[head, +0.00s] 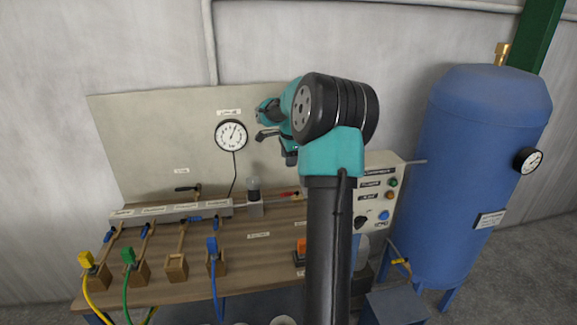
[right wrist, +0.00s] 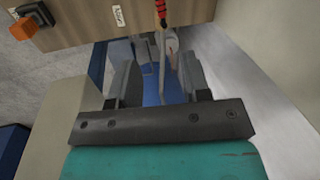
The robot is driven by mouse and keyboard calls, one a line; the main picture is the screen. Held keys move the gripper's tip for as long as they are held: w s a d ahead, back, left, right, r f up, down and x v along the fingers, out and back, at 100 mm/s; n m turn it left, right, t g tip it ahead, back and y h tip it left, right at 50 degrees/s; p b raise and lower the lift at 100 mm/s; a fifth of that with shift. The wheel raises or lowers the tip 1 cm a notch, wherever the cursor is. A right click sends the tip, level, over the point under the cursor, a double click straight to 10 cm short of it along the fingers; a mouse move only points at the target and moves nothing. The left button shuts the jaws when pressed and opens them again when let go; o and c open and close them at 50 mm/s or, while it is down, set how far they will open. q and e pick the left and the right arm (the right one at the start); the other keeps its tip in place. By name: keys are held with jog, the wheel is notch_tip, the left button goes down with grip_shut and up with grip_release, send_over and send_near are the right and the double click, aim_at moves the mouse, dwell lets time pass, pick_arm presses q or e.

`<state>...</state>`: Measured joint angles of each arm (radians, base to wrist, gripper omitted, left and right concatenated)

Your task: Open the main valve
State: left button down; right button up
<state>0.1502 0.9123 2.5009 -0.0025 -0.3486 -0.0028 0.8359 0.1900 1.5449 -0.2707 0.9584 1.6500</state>
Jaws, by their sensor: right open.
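No label that I can read marks the main valve. A small red part (head: 290,194) sits on the pipe at the right end of the grey manifold (head: 170,212) in the head view; a red part (right wrist: 162,10) also shows at the top of the right wrist view. A black lever (head: 186,188) stands above the manifold. My right gripper (head: 265,130) appears small beyond my teal arm, in front of the back panel. In the right wrist view its two fingers (right wrist: 159,82) are apart, with nothing clearly held between them. My left gripper is out of view.
A pressure gauge (head: 231,135) hangs on the back panel. Yellow, green and blue hose connectors stand on the wooden bench (head: 245,262). A control box (head: 382,190) and a blue tank (head: 470,180) are at the right. My right arm hides part of the bench.

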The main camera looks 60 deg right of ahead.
jog(key=shift+r, duration=0.15)
jog(key=shift+c, duration=0.2)
jog(key=shift+s+n, duration=0.1)
jog(key=shift+n, duration=0.2)
jog(key=c, duration=0.3)
jog(key=n, duration=0.1)
jog(key=f+n, duration=0.1)
jog(key=n, duration=0.1)
jog(key=shift+s+a+f+n, duration=0.25)
jog(key=shift+s+a+n, duration=0.05)
jog(key=shift+s+a, duration=0.1)
grip_shut()
jog(key=s+a+f+n+h, duration=0.1)
jog(key=s+a+f+n, duration=0.2)
jog(key=n, duration=1.1)
jog(key=shift+a+f+t, duration=0.3)
jog(key=shift+f+t, duration=0.1)
jog(key=shift+f, duration=0.35)
